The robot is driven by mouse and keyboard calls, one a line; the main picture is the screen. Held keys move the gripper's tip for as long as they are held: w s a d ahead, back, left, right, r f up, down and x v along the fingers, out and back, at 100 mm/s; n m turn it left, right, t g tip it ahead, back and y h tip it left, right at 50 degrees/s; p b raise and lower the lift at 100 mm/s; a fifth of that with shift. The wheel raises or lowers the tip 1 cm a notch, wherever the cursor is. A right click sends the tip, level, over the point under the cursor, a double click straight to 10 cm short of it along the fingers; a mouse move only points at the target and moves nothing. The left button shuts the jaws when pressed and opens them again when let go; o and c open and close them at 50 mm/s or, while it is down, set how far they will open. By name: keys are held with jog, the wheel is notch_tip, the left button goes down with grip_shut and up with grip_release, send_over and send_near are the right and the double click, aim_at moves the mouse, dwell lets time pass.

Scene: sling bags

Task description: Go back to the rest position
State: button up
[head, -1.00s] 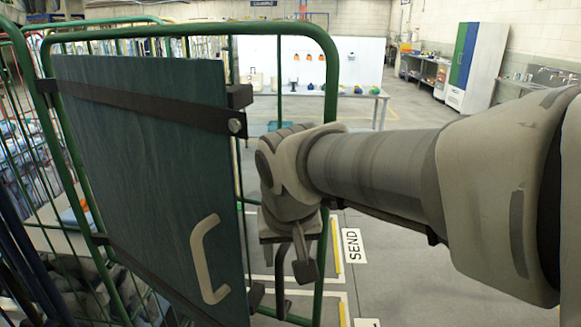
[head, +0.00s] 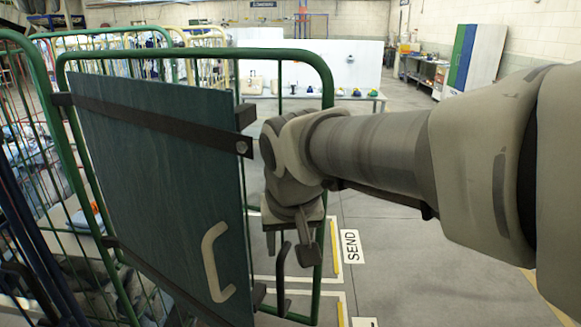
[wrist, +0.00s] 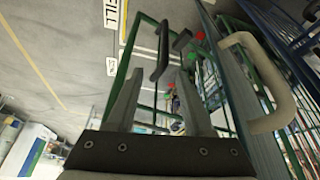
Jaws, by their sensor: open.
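My gripper (head: 290,240) is at the end of my arm, beside the right edge of the teal door panel of the green cage trolley (head: 325,110). Its fingers point down and stand apart, with nothing held. In the wrist view, both fingers (wrist: 165,105) show apart with free space between them. A dark latch handle (head: 282,268) stands close to the fingers in the head view; I cannot tell whether they touch. The dark handle also shows beyond the fingertips in the wrist view (wrist: 161,52).
The teal panel (head: 160,150) carries a beige handle (head: 213,262), which is near my gripper in the wrist view (wrist: 262,85). More cage trolleys stand at the left. A white table (head: 340,97) is at the back. Open floor (head: 420,250) with a SEND marking lies at the right.

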jog(key=s+d+f+m+t, duration=0.1)
jog(key=s+d, duration=1.1)
jog(key=d, duration=0.2)
jog(key=shift+s+d+f+m+h, duration=0.2)
jog(key=shift+s+f+m+h, duration=0.05)
jog(key=shift+m+h, duration=0.05)
